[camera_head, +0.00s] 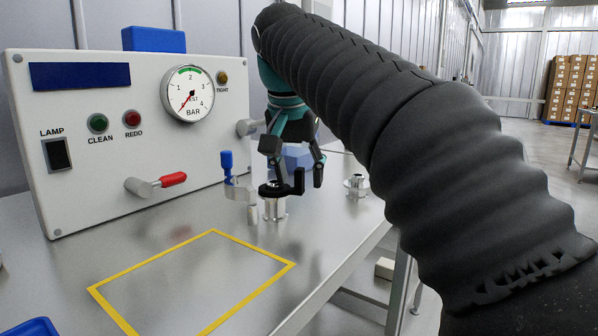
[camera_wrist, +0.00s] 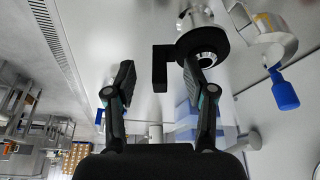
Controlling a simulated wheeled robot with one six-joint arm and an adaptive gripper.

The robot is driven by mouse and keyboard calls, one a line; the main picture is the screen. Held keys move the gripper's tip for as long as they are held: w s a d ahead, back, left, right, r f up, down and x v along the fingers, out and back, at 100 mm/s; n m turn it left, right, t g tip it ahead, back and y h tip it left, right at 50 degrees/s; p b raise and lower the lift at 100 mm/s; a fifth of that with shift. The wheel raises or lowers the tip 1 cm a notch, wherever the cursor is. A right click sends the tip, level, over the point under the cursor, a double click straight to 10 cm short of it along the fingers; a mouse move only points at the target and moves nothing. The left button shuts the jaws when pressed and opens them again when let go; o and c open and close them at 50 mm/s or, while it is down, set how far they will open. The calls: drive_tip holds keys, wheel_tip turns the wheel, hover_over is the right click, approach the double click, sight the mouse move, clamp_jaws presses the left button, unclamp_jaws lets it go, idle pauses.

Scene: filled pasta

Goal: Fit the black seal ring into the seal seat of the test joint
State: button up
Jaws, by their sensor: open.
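The metal test joint (camera_head: 274,208) stands upright on the bench beside the panel. A black ring with a tab (camera_head: 272,189), which looks like the seal ring, is at its top; I cannot tell whether it is fully seated. In the wrist view the black ring (camera_wrist: 186,48) surrounds a shiny metal end, and its L-shaped tab (camera_wrist: 160,68) sticks out to the left. My gripper (camera_head: 296,176) is open above the joint. In the wrist view its fingers (camera_wrist: 158,80) stand apart on either side of the tab, with visible gaps.
A hinged metal clamp with a blue handle (camera_head: 227,166) stands beside the joint. A smaller metal fitting (camera_head: 356,186) stands to the right. The panel (camera_head: 70,120) with gauge and red lever rises behind. A yellow outlined area (camera_head: 190,290) on the bench is empty.

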drive_tip(key=shift+p+v, duration=2)
drive_tip(key=shift+v, duration=1.4)
drive_tip(key=shift+r, duration=0.1)
